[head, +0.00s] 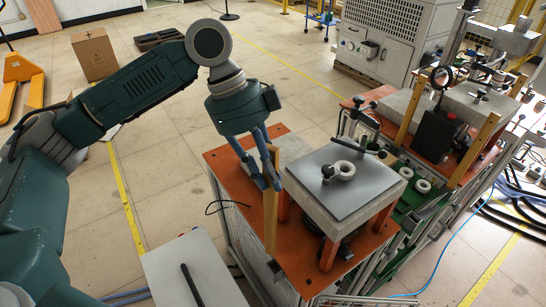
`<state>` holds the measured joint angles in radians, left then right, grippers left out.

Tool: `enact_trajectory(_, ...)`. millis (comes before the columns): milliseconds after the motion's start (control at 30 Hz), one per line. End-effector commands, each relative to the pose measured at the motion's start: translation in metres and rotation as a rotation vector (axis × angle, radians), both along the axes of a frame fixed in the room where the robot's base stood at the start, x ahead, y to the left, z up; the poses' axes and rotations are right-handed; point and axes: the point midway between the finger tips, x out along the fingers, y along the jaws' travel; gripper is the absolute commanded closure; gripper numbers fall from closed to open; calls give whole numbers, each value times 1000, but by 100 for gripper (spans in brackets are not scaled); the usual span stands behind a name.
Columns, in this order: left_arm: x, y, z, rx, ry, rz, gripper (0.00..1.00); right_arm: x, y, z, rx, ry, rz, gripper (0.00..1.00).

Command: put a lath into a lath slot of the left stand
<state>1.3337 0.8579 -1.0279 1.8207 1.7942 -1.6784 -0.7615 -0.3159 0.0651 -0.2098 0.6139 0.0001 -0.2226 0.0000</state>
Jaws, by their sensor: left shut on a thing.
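My left gripper (269,184) points down over the orange table top (229,164) and is shut on a tan wooden lath (270,222). The lath stands upright, at the left side of the left stand. The left stand (316,208) has a thick grey slab on orange legs. I cannot tell whether the lath's lower end touches the table or sits in a slot. The lath slots are not clearly visible. My right gripper is not in view.
A small ring-shaped part with a clamp (340,171) sits on the slab. To the right, another stand (400,103) has upright laths (411,106) and a black block (437,136). A green conveyor (411,197) runs between them. A grey panel (188,270) is in front.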

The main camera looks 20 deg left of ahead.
Motion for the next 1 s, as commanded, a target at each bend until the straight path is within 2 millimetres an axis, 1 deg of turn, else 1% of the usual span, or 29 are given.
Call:
enact_trajectory(33, -3, -4, 11, -2, 1, -104, 100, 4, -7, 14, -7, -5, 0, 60)
enact_trajectory(100, -6, -8, 14, -1, 0, -234, 100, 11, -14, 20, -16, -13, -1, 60)
enact_trajectory(200, -11, -11, 17, 0, -3, -370, 100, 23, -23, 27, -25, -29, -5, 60)
enact_trajectory(300, -13, -12, 18, -1, -5, -444, 100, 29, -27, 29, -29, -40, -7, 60)
enact_trajectory(367, -13, -12, 16, 0, -5, -462, 100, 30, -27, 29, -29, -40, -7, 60)
enact_trajectory(567, -13, -12, 7, 1, -6, -469, 100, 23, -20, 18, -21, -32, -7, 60)
enact_trajectory(700, -13, -12, -4, 1, -7, -468, 100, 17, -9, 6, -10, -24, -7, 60)
enact_trajectory(800, -13, -12, -13, 1, -7, -468, 100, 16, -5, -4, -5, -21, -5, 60)
enact_trajectory(1000, -14, -12, -31, 1, -7, -467, 100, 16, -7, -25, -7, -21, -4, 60)
